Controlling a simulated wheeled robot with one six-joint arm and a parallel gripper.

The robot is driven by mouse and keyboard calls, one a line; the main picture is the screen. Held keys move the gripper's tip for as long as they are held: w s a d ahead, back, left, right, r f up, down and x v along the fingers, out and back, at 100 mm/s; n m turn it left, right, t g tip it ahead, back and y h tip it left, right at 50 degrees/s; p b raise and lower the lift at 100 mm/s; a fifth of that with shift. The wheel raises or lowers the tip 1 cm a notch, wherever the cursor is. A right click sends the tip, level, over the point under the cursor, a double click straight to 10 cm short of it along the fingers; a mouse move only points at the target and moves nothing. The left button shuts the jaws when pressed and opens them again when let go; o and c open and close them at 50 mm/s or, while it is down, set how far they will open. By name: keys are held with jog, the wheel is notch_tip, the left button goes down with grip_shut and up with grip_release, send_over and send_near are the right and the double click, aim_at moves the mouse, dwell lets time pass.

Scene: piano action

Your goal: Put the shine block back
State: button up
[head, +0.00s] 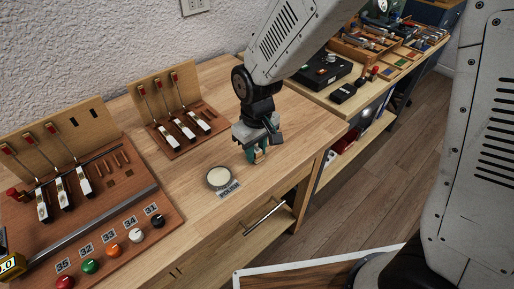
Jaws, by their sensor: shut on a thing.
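My gripper (257,156) points down over the wooden bench, at the right of the round pale dish. It is shut on a small tan block (259,157), which I take to be the shine block. The gripper hides most of the block. I cannot tell whether the block touches the bench top. The resting place of the shine block cannot be made out.
The pale round dish (219,177) has a label (229,189) in front. A small rack of hammers (181,128) stands behind left. A larger hammer board (80,195) with coloured knobs fills the left. The bench's right edge is close; a second bench (333,98) lies beyond.

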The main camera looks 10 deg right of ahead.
aim_at(257, 149)
jog(key=shift+f, duration=0.1)
jog(key=o, duration=0.9)
jog(key=shift+o, duration=0.2)
notch_tip(257, 149, up, 12)
jog(key=s+d+r+m, duration=0.2)
jog(key=s+d+r, duration=0.2)
jog(key=d, duration=0.2)
jog(key=s+d+r+m, duration=0.1)
jog(key=s+d+r, duration=0.2)
jog(key=d, duration=0.4)
jog(key=s+d+m, duration=0.2)
jog(key=s+d, duration=0.1)
jog(key=s, duration=0.3)
jog(key=s+d+r+m+t, duration=0.1)
jog(key=s+d, duration=0.3)
jog(key=s, duration=0.2)
jog(key=shift+d+r+m, duration=0.3)
jog(key=shift+m, duration=0.1)
jog(key=shift+s, duration=0.1)
